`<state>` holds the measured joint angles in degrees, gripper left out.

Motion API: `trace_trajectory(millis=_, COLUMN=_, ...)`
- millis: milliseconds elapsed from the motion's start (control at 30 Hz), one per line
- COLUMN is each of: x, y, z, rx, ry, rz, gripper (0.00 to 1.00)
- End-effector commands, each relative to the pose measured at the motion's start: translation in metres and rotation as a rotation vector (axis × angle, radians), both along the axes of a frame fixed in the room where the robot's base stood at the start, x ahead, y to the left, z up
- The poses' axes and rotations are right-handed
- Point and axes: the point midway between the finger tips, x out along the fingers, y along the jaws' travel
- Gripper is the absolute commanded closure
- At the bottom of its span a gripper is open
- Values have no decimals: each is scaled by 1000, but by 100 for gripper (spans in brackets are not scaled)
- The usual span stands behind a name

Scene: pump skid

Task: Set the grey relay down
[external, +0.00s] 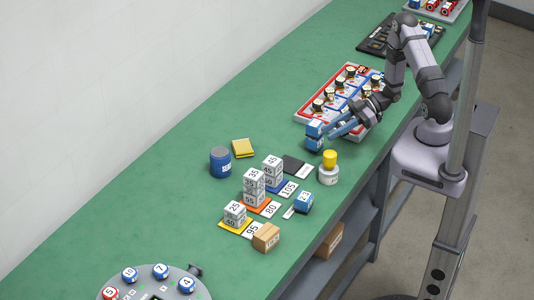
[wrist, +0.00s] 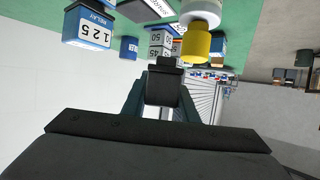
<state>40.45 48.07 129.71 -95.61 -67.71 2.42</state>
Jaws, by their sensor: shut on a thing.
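My gripper (external: 334,132) hangs over the green bench, beside the white-and-red tray. In the wrist view, its two teal fingers (wrist: 163,98) are closed on a dark grey block (wrist: 163,85), which I take for the grey relay. In the external view, the held block is mostly hidden by the fingers and hard to make out.
A white pot with a yellow top (external: 329,163) stands near the bench edge. Stacked numbered blocks (external: 254,185) stand on coloured cards. A blue can (external: 220,162), yellow pad (external: 243,148), blue block (external: 303,202) and cardboard box (external: 266,237) are around them. The left bench is largely clear.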

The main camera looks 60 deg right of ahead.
Motion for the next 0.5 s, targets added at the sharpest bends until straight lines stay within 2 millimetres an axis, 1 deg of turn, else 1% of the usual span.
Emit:
trace_trajectory(millis=167, x=13, y=-13, z=-1, rx=-1, ry=-2, rz=-55, gripper=96)
trace_trajectory(millis=267, x=29, y=-29, z=-3, rx=-3, ry=-3, rz=-123, gripper=96)
trace_trajectory(millis=367, x=50, y=-51, z=-7, rx=-3, ry=-5, rz=-210, gripper=96)
trace_trajectory(millis=500, x=86, y=-87, z=-12, rx=-4, ry=-6, rz=-352, gripper=96)
